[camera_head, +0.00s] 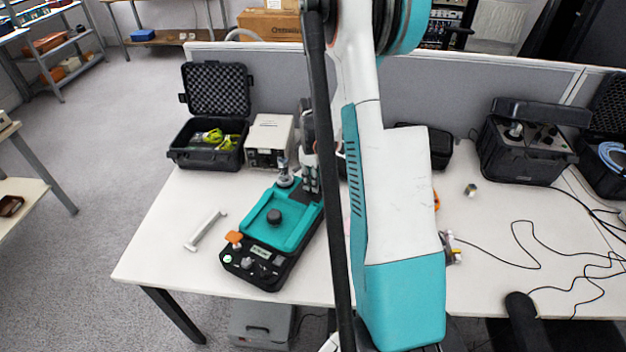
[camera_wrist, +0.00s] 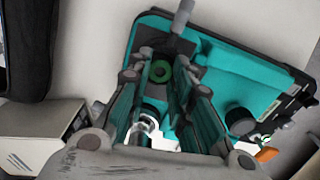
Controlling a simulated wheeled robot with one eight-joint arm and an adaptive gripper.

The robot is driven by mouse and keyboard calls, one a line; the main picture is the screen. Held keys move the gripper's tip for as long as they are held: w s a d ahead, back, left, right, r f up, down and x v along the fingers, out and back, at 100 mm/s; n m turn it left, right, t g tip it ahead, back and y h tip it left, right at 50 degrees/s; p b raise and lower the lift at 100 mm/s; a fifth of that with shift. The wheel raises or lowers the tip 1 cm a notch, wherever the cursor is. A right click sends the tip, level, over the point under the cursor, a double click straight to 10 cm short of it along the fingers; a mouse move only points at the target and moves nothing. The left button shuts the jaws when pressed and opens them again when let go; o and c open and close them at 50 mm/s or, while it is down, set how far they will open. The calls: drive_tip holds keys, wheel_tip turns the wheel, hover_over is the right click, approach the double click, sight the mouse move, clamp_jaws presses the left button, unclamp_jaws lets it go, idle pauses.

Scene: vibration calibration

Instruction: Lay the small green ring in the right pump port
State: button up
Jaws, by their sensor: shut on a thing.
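The teal and black pump unit (camera_head: 292,222) lies on the white table, and its teal top also shows in the wrist view (camera_wrist: 235,72). My gripper (camera_head: 311,182) is over its back right corner. In the wrist view my gripper (camera_wrist: 160,70) is shut on the small green ring (camera_wrist: 160,72), which sits between the fingertips above the pump's teal end. The ring is hidden in the head view. A silver fitting (camera_head: 285,176) stands at the pump's back left, left of my gripper. The right port is hidden by my gripper; I cannot tell whether the ring touches it.
A cream instrument box (camera_head: 270,138) and an open black case (camera_head: 208,142) stand behind the pump. A white bar (camera_head: 205,230) lies to its left. A black knob (camera_head: 273,216) stands on the pump. Black cases and loose cables are at the right.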

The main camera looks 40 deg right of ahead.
drive_tip(key=o, duration=0.7)
drive_tip(key=shift+o, duration=0.2)
drive_tip(key=shift+r, duration=0.1)
wheel_tip(320, 180, up, 12)
